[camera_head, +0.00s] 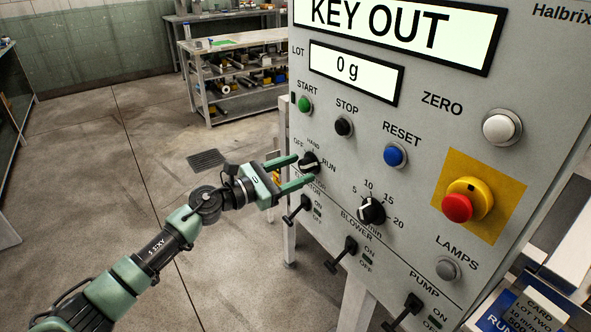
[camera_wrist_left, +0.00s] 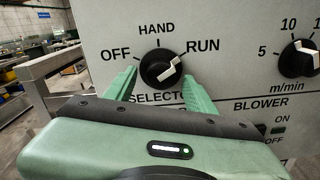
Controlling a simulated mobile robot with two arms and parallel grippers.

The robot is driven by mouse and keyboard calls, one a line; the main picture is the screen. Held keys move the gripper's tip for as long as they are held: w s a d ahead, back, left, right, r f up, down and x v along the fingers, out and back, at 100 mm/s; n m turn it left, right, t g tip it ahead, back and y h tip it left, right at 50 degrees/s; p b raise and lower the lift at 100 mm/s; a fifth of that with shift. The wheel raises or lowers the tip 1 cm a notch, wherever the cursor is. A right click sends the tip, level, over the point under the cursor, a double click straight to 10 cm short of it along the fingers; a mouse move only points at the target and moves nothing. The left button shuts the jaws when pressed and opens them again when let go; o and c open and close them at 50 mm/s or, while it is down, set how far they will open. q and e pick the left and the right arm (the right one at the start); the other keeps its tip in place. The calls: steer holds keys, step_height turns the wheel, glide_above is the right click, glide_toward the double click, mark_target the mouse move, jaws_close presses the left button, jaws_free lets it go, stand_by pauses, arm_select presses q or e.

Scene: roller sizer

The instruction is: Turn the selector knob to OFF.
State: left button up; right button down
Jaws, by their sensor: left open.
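The selector knob (camera_head: 308,162) is a small black knob with a white pointer on the grey panel (camera_head: 420,60). Its label reads OFF, HAND and RUN, from left to right. In the left wrist view the selector knob (camera_wrist_left: 158,66) has its white pointer turned up and right, toward RUN. My left gripper (camera_head: 305,168) is open, with its green fingers reaching toward the panel. In the left wrist view the fingers of my left gripper (camera_wrist_left: 161,76) stand on either side of the knob. I cannot tell whether they touch it. My right gripper is not in view.
A black speed knob (camera_head: 371,210) sits right of the selector, with toggle switches (camera_head: 343,254) below. START (camera_head: 305,104), STOP (camera_head: 344,126) and RESET (camera_head: 395,154) buttons are above. A red emergency stop (camera_head: 458,207) is further right. Floor left of the panel is open.

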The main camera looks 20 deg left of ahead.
arm_select(q)
steer(key=shift+c, duration=0.3)
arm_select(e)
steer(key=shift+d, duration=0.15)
arm_select(q)
jaws_close()
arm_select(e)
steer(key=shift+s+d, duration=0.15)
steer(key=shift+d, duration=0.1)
